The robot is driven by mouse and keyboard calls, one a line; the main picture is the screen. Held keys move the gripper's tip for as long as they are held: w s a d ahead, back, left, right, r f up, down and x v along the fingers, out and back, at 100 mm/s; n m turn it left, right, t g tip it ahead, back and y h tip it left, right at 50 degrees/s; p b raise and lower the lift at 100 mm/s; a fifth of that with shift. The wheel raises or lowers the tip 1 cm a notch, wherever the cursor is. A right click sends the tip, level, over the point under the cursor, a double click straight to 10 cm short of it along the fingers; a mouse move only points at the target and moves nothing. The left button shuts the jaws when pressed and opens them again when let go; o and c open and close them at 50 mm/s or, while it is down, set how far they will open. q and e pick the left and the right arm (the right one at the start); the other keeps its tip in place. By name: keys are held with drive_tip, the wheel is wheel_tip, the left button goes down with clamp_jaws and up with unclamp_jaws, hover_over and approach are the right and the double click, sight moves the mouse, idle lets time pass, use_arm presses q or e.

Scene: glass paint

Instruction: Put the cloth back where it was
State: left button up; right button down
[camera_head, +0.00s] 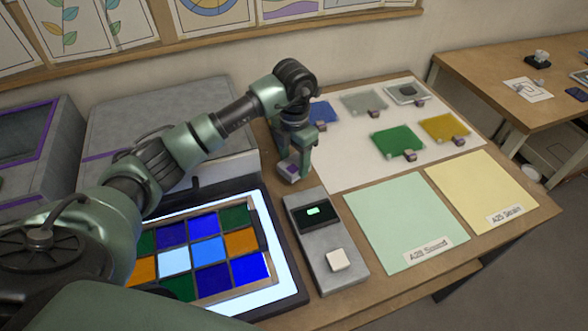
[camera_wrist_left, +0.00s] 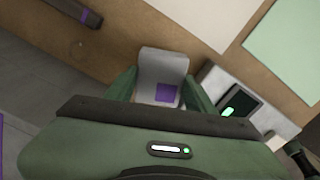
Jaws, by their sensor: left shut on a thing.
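The piece also shows between the fingers in the left wrist view (camera_wrist_left: 160,62). It is over the strip of wood between the light panel and the white sheet. I cannot tell for sure whether this piece is the cloth; no other thing in view is plainly a cloth. I cannot tell whether it touches the table. My right gripper is not in view.
A grey device (camera_head: 325,240) with a lit display and a pale cube stands close by. A lit panel of coloured glass (camera_head: 285,270) lies left of it. Several glass pieces lie on the white sheet (camera_head: 345,170). Green (camera_head: 395,215) and yellow (camera_head: 490,185) sheets are bare apart from labels.

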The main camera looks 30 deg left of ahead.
sight(294, 164)
use_arm(q)
wheel_tip(294, 164, down, 4)
drive_tip(key=shift+r, duration=0.15)
drive_tip(key=shift+f, duration=0.2)
drive_tip(key=shift+f, duration=0.1)
drive_tip(key=shift+f, duration=0.1)
drive_tip(key=o, duration=1.4)
